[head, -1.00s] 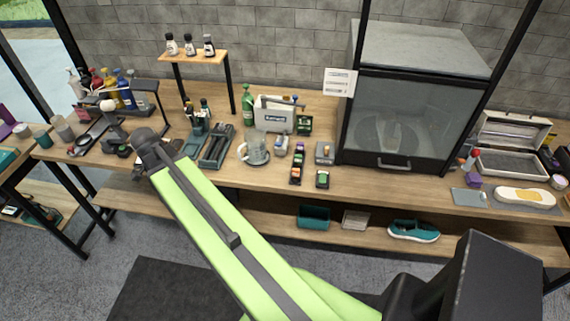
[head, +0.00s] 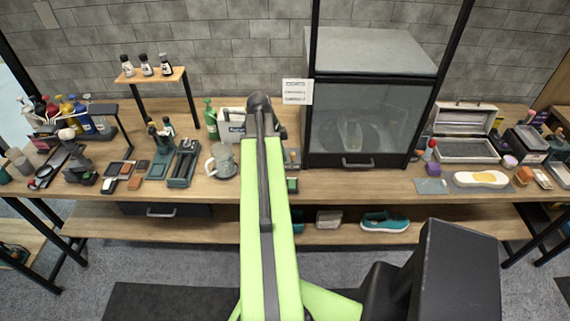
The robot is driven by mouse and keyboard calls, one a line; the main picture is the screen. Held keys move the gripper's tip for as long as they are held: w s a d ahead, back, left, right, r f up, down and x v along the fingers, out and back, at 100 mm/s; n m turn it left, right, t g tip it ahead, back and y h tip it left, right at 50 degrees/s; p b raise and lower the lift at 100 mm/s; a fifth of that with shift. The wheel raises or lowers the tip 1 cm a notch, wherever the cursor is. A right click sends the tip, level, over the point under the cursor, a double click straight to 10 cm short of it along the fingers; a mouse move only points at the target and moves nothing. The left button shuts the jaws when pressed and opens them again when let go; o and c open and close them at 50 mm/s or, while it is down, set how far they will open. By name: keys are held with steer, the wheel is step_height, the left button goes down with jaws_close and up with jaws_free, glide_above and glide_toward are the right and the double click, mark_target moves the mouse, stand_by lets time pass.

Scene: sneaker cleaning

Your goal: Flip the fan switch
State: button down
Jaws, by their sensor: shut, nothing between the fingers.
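A glass-fronted cabinet (head: 372,112) with a grey top stands at the back right of the bench. A dim round form and a pale shoe-like shape (head: 350,130) show behind its glass, too dark to make out well. My green arm rises up the middle of the view to a dark joint. My gripper is not visible beyond that joint.
A white sign (head: 297,92) is at the cabinet's upper left corner. A teal shoe (head: 385,222) lies on the lower shelf. The bench front before the cabinet is clear.

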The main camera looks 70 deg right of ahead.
mark_target(290, 178)
steer(key=b+x, duration=0.8)
steer(key=w+b+x, duration=0.1)
steer(key=b+x, duration=0.2)
steer(key=x, duration=0.2)
steer(key=shift+d+b, duration=0.1)
steer(key=shift+b, duration=0.3)
steer(key=shift+w+f, duration=0.1)
steer(key=shift+w+d+f+b, duration=0.3)
steer(key=shift+d+f+b, duration=0.4)
steer(key=shift+b, duration=0.1)
steer(key=shift+a+r, duration=0.1)
steer(key=shift+r, duration=0.1)
steer(key=shift+f, duration=0.1)
